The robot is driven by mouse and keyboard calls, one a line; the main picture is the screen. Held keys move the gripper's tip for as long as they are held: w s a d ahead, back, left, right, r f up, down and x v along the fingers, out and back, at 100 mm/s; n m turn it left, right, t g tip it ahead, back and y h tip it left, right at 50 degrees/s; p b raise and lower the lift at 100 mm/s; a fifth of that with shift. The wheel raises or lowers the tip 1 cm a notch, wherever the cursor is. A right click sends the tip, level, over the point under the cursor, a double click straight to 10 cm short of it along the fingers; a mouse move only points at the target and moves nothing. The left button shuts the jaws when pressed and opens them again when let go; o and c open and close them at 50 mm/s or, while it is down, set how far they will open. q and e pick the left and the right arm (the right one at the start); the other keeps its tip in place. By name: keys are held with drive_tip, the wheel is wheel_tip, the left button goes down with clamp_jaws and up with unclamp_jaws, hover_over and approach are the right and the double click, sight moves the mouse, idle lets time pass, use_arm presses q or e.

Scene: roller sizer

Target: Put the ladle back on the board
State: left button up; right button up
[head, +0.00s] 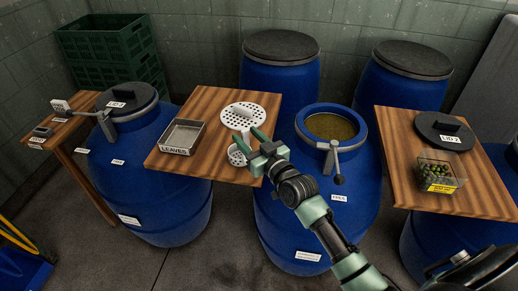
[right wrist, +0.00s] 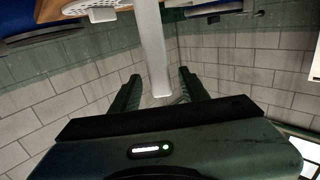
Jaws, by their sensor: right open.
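The middle wooden board (head: 215,103) spans the tops of blue barrels. A pale perforated ladle (head: 237,156) has its bowl at the board's front right part; I cannot tell whether it rests on the wood. My right gripper (head: 250,142) is just right of the bowl, its green fingers open. In the right wrist view, a pale handle (right wrist: 152,45) reaches down between the open fingertips (right wrist: 160,82), with gaps on both sides. The gripper hides part of the ladle in the head view. My left gripper is not in view.
A white perforated disc (head: 243,115) lies behind the ladle, close to the fingers. A metal LEAVES tray (head: 183,134) is at left. An open barrel (head: 331,126) with a clamp handle stands at right. Another board (head: 393,130) holds a black lid (head: 444,130) and an olive box (head: 438,176).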

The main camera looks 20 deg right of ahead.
drive_tip(key=s+d, duration=0.1)
drive_tip(key=s, duration=0.6)
drive_tip(key=shift+s+d+b, duration=0.25)
drive_tip(key=shift+s+b, duration=0.1)
drive_tip(key=shift+s, duration=0.05)
